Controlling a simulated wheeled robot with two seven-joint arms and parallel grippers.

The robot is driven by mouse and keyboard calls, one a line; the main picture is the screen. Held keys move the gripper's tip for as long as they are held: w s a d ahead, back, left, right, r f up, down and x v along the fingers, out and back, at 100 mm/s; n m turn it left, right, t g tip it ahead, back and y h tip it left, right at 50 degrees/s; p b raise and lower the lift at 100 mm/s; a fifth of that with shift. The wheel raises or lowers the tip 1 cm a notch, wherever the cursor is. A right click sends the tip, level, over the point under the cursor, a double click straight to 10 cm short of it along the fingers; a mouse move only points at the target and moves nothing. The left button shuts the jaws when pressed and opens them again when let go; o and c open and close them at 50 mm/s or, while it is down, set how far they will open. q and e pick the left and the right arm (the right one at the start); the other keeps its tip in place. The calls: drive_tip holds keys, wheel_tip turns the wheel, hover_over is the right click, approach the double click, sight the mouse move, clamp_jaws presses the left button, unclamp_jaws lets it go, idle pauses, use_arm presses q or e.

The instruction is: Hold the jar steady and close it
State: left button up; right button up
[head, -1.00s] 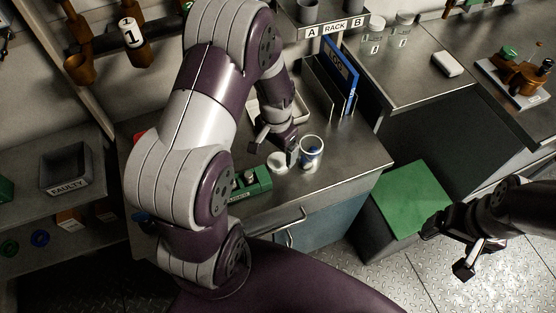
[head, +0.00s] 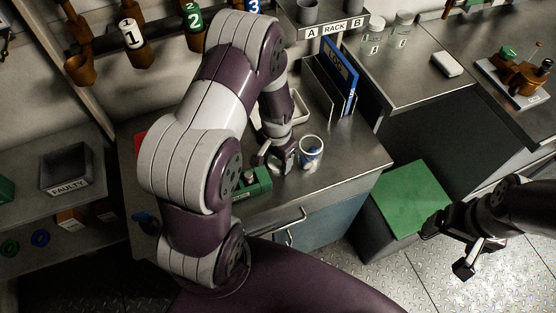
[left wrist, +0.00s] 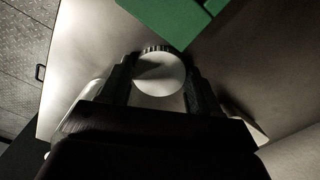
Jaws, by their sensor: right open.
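The open jar (head: 312,147), clear with blue contents, stands upright on the metal counter. My left gripper (head: 281,160) is just left of the jar, low over the counter, and largely covers the spot with the white lid. In the left wrist view the round white lid (left wrist: 159,74) with a ridged edge lies between the two fingertips of my left gripper (left wrist: 159,85). I cannot tell whether the fingers press on it. My right gripper (head: 466,255) is open and empty, away from the counter at the lower right, above the floor.
Behind stand a blue log binder (head: 341,75) and a white tray (head: 300,108). A green-topped bin (head: 408,198) stands right of the counter.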

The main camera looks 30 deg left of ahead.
sight(277, 162)
use_arm(q)
wheel_tip(277, 162, up, 10)
idle(0.6)
use_arm(e)
drive_tip(key=shift+o, duration=0.3)
